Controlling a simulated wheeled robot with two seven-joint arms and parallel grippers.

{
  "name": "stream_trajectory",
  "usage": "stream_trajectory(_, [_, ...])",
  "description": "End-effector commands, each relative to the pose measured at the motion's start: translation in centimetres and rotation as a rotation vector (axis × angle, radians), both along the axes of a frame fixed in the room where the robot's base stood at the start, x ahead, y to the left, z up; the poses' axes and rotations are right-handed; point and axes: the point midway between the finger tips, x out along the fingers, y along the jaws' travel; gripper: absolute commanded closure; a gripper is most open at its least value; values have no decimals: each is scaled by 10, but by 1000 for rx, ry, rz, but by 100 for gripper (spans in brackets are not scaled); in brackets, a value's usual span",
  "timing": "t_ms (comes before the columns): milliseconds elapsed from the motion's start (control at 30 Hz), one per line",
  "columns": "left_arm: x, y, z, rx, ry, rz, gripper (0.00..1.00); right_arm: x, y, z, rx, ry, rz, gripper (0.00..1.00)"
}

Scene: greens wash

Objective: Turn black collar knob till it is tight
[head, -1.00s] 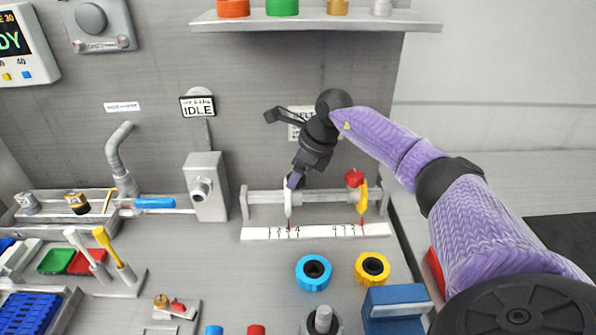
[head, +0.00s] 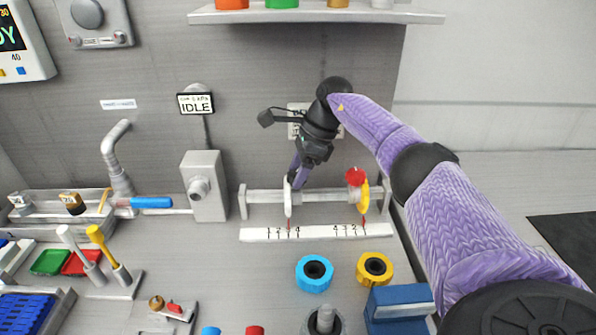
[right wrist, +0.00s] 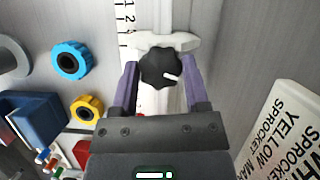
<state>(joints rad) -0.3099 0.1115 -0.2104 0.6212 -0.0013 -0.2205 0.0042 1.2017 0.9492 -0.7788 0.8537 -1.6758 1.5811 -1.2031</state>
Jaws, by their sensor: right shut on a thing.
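The black collar knob (right wrist: 161,68) is lobed, with a white mark on its right side, and sits on a white collar (right wrist: 184,41) in the right wrist view. My right gripper (right wrist: 160,80) has its two purple fingers on either side of the knob, shut on it. In the head view my right gripper (head: 295,181) reaches down to the white collar (head: 288,201) on the left part of the horizontal rail. The knob is hidden behind the gripper there. My left gripper is not in view.
A yellow collar (head: 364,195) with a red knob (head: 355,177) sits on the rail's right part. A numbered white scale (head: 315,232) runs below. Blue (head: 314,273) and yellow (head: 374,268) ring parts lie in front. A sign reads IDLE (head: 196,103).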

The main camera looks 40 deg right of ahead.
Motion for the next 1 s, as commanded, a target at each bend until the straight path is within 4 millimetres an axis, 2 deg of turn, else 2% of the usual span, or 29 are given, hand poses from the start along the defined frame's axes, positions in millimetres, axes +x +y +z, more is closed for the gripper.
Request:
stream_trajectory(367, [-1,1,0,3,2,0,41,0,0,1,0,-1,2,100])
stream_trajectory(400, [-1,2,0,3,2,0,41,0,0,1,0,-1,2,35])
stream_trajectory(533, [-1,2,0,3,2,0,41,0,0,0,0,-1,2,8])
stream_trajectory(833, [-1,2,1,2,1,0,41,0,-1,3,0,-1,2,6])
stream_trajectory(1000, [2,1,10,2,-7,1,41,-7,-12,37,0,-6,-1,6])
